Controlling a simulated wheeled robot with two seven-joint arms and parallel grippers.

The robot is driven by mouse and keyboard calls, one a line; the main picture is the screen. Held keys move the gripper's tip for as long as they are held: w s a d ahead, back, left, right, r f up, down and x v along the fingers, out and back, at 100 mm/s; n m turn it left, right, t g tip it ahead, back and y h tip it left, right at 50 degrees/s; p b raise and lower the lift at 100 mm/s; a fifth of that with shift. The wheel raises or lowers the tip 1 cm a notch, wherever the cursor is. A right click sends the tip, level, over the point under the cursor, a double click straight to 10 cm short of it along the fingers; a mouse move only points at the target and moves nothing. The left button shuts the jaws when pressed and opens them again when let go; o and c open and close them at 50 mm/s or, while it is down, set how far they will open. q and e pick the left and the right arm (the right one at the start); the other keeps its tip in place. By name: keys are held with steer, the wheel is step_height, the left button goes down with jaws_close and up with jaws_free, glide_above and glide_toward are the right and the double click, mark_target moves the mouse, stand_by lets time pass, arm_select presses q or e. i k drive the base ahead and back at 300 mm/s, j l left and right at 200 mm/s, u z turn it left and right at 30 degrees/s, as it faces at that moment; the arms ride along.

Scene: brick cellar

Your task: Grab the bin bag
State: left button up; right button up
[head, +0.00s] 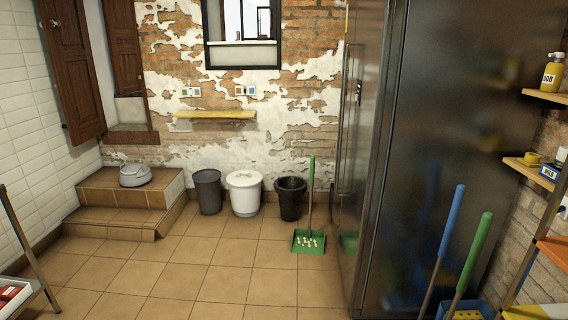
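No bin bag can be clearly made out. Three bins stand side by side against the far brick wall: a dark grey bin (208,192), a white bin (244,195) with a pale top, and a black bin (290,199). The black bin looks open and dark inside; I cannot tell whether a bag lines it. The white bin's top has small marks that are too small to make out. Neither of my grippers shows in the head view.
A green dustpan (309,242) with pale bits stands right of the bins, beside a large dark metal cabinet (440,150). Tiled steps (120,205) with a grey object (135,174) are at left. Blue and green handles rise at lower right. The middle floor (200,285) is clear.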

mark_target(290, 198)
steer(key=i+z, duration=0.15)
steer(key=i, duration=2.4)
